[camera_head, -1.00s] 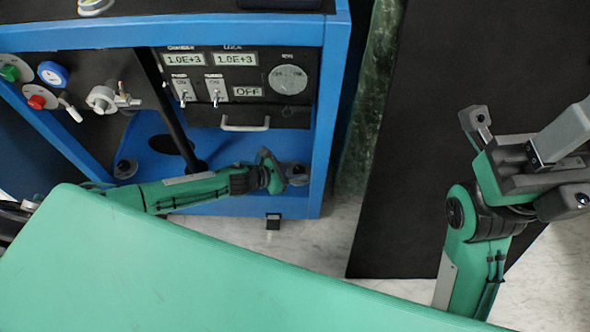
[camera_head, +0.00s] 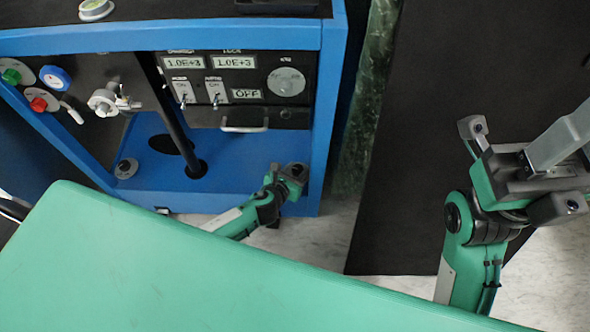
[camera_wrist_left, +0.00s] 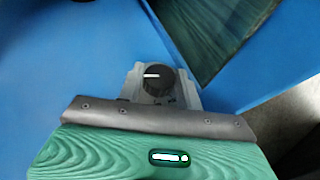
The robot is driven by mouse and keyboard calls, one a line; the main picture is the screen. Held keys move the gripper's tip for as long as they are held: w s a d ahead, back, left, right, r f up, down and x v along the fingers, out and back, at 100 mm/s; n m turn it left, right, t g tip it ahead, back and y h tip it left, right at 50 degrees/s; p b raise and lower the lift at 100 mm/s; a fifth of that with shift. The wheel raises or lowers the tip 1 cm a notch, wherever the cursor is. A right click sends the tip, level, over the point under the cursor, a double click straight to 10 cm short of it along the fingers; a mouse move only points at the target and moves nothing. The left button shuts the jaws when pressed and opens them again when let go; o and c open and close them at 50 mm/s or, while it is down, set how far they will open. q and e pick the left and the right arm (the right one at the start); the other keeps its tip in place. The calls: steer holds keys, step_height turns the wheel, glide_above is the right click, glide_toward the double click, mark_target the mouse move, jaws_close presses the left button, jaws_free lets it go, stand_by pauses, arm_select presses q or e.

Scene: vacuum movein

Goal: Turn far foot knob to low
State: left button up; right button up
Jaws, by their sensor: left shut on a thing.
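The far foot knob is a black round knob (camera_wrist_left: 157,80) with a white line, seen in the left wrist view on the blue base. The line points to the left of that view. My left gripper (camera_head: 293,172) is at the base's right corner in the head view, shut on the knob and largely covering it there. Grey finger parts show around the knob in the wrist view. A similar foot knob (camera_head: 126,168) sits at the base's left end. My right gripper (camera_head: 520,165) is open and empty at the right, away from the machine.
The blue-framed machine (camera_head: 330,100) carries switches, displays reading 1.0E+3 and OFF, a round dial (camera_head: 286,81) and a drawer handle (camera_head: 244,128). A black post (camera_head: 175,115) rises from its base. A dark panel (camera_head: 400,200) stands to the right.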

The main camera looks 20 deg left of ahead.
arm_select(q)
steer(key=shift+n+y, duration=0.4)
steer(key=shift+y, duration=0.1)
steer(key=o, duration=1)
steer(key=shift+m+h, duration=0.3)
steer(key=shift+h, duration=0.1)
